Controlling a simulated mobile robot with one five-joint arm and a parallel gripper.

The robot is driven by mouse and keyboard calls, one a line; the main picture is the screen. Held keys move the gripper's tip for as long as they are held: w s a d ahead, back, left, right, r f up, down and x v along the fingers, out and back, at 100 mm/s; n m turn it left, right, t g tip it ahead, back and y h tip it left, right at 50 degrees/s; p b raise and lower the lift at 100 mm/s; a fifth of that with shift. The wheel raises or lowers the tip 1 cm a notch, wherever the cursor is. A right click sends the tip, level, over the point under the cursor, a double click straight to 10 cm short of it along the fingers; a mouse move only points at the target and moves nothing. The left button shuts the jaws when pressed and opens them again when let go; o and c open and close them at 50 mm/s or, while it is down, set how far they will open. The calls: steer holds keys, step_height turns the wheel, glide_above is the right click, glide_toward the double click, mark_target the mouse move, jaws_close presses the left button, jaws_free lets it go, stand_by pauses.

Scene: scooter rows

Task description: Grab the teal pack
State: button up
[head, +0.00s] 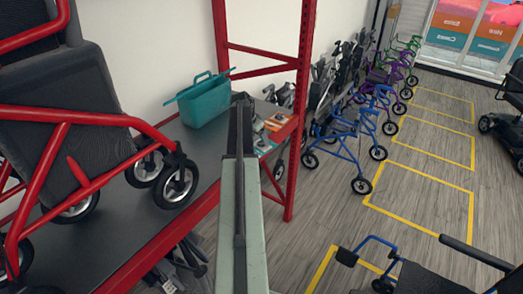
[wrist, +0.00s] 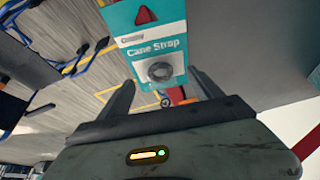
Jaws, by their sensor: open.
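A teal pack (wrist: 151,38) printed "Cane Strap" fills the upper middle of the wrist view. It has a clear window with a dark coiled strap and a red triangle near its top. My gripper (wrist: 162,80) is open; its two dark fingers stand apart on either side of the pack's near end. The right finger appears close to the pack, but I cannot tell whether it touches. In the head view my gripper (head: 242,98) is over the far end of the grey shelf (head: 150,215). Small packs (head: 265,141) lie there, partly hidden by my arm.
A teal tote bag (head: 205,101) stands on the shelf left of my gripper. An orange-topped box (head: 277,121) lies to the right, near a red post (head: 299,115). A red-framed wheelchair (head: 75,120) occupies the near shelf. Blue walkers (head: 365,135) stand on the floor beyond.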

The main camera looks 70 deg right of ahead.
mark_target(260, 142)
steer(key=b+x, duration=0.1)
steer(key=x, duration=0.2)
steer(key=shift+a, duration=0.1)
steer(key=shift+r, duration=0.2)
steer(key=c, duration=1.5)
steer(key=shift+r+p, duration=0.5)
step_height(260, 142, up, 3)
steer(key=p, duration=0.3)
steer(key=shift+r, duration=0.15)
steer(key=s+a, duration=0.2)
steer(key=a, duration=0.3)
steer(key=s+a, duration=0.1)
steer(key=a, duration=0.4)
steer(key=s+a+p, duration=0.1)
steer(key=s+a, duration=0.1)
steer(key=a, duration=0.3)
steer(key=shift+s+r, duration=0.35)
